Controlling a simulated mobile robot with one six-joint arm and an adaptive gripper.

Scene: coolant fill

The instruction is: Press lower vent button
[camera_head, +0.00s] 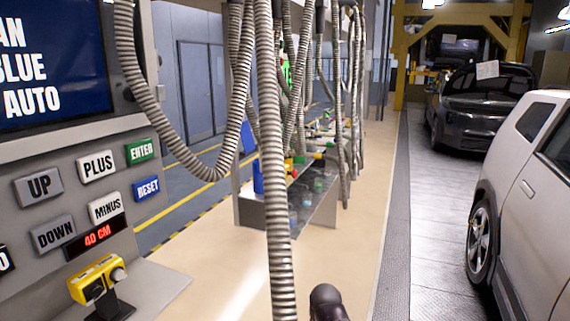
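No button marked as a vent button can be read in this view. A grey control panel (18,192) at the left carries buttons: UP (39,186), DOWN (53,234), PLUS (97,166), MINUS (106,207), a green ENTER (140,151) and a blue RESET (147,188). A red display (96,239) below them reads 40 CM. A yellow box (97,279) with a round knob stands on a black mount below the panel. No gripper fingers show. A dark rounded part at the bottom centre may be mine, but I cannot tell.
A blue screen (52,62) is above the panel. Ribbed grey hoses (271,170) hang in front of a metal bench (285,212) with bottles and tools. A silver car (530,190) stands at right, a dark car (478,108) behind it. The beige floor (375,170) between is clear.

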